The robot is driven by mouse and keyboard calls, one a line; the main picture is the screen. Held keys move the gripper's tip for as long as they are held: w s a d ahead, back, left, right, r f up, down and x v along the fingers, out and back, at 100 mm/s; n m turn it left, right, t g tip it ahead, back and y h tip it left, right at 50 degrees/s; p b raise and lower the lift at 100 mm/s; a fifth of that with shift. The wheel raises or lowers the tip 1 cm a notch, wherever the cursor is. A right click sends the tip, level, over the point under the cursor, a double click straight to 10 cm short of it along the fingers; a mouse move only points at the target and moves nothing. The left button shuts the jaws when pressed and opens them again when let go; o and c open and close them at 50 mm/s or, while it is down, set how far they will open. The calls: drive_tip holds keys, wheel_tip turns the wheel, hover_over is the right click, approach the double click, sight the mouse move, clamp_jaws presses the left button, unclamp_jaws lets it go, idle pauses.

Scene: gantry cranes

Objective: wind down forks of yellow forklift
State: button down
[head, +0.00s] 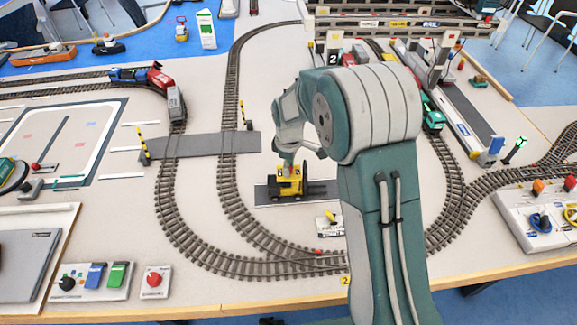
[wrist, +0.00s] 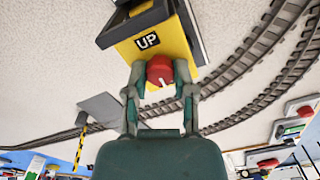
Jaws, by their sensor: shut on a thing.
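The yellow forklift (head: 288,180) stands on a dark grey strip inside the track loop in the head view. In the wrist view its yellow body (wrist: 150,47) carries a black label reading UP, with a red knob (wrist: 160,71) below it. My gripper (wrist: 158,76) is shut on the red knob, one finger on each side; a white mark shows on the knob. In the head view my gripper reaches the forklift from behind and above, and its fingers are small there.
Model railway track (head: 232,150) curves around the forklift. A grey level crossing (head: 195,146) with striped posts lies to the left. A control box with levers and knobs (head: 95,281) stands at the front left edge. Pale tabletop lies open between forklift and track.

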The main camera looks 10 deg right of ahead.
drive_tip(key=shift+f, duration=0.1)
drive_tip(key=shift+c, duration=2.2)
unclamp_jaws()
drive_tip(key=shift+r, duration=0.2)
wheel_tip(320, 180, up, 12)
drive_tip(key=shift+f, duration=0.2)
